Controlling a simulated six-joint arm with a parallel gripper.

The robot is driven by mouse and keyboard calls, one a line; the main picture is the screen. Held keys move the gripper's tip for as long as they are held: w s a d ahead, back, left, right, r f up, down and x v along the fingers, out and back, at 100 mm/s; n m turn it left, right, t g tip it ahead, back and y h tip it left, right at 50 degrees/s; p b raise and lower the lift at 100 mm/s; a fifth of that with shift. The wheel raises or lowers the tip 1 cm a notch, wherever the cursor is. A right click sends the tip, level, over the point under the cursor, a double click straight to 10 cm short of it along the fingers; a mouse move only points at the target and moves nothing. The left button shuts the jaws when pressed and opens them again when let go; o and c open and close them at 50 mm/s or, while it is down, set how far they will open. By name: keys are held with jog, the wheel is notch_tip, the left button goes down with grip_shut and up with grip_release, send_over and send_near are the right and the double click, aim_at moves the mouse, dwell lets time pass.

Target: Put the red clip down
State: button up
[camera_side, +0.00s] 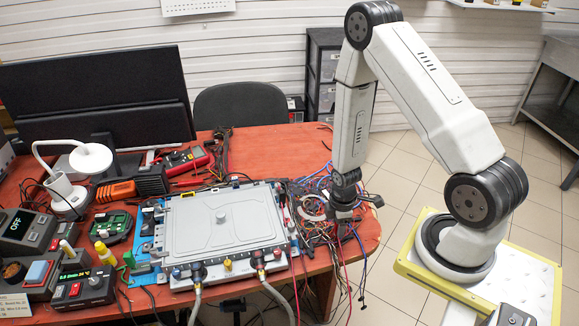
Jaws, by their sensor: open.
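My gripper (343,222) points down over the right end of the red table, in among a tangle of coloured wires. It is open; its fingertips are partly lost against the wires. I cannot make out a red clip for certain. A small red piece (286,212) shows at the right edge of the grey cold plate (222,220), left of my gripper and apart from it. Two grey hoses run off the plate's front edge, a left hose (196,300) and a right hose (279,297), each from a dark coupling.
The wire tangle (313,205) crowds the space around my gripper. Left of the plate are control boxes (85,287), a green circuit board (111,227) and a lamp (91,160). A red multimeter (186,161) lies behind.

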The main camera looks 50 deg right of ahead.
jog(key=shift+r, duration=5.2)
jog(key=shift+r, duration=0.1)
jog(key=w+a+r+m+t, duration=0.1)
jog(key=a+r+m+t, duration=0.1)
jog(key=a+r+m, duration=0.7)
notch_tip(320, 180, up, 4)
jog(key=shift+w+a+f+t, duration=0.2)
jog(key=shift+w+a+t, duration=0.1)
jog(key=shift+a, duration=0.5)
jog(key=shift+o, duration=0.5)
